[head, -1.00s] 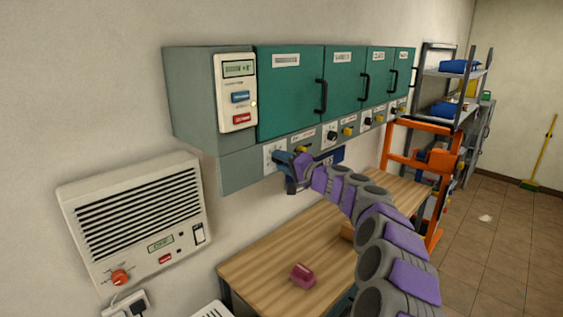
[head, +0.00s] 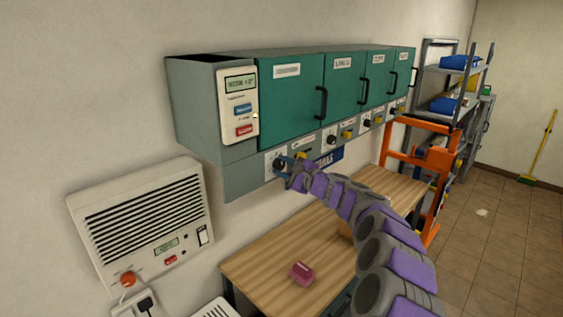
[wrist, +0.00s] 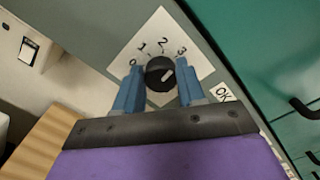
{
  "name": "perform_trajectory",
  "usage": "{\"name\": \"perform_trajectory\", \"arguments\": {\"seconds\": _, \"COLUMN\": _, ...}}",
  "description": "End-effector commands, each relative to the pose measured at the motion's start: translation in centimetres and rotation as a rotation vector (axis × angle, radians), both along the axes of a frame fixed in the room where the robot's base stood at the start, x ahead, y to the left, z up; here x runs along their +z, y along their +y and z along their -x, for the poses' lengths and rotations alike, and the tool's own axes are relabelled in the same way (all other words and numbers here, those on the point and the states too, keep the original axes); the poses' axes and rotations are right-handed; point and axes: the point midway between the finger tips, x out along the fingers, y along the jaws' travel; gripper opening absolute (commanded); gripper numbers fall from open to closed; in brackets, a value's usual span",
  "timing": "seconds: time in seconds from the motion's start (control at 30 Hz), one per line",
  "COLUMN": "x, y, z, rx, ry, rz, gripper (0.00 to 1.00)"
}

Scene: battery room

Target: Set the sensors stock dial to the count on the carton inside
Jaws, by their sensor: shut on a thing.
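A black dial knob (wrist: 160,72) sits on a white plate (wrist: 148,36) marked 0, 1, 2 and 3. Its pale mark slants to the upper right, toward the 3 side; its exact setting is hard to tell. My gripper (wrist: 159,86) is shut on the knob, one blue finger on each side. In the head view this dial (head: 278,164) is the leftmost under the teal cabinet (head: 290,98), with my gripper (head: 285,168) at it. All cabinet doors are closed, so any carton inside is hidden. The door labels are too small to read surely.
Several other dials and yellow knobs (head: 347,134) line the strip to the right. A control panel (head: 240,106) is on the cabinet's left. An OK label (wrist: 224,92) lies right of the dial. A wooden bench (head: 262,262) with a pink block (head: 302,272) stands below.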

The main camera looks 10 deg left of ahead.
Motion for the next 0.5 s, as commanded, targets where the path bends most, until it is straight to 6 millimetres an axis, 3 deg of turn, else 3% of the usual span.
{"name": "perform_trajectory", "arguments": {"seconds": 0.5, "x": -0.39, "y": -0.38, "z": -0.21, "rx": -0.007, "ry": 0.393, "rz": -0.291, "gripper": 0.09}}
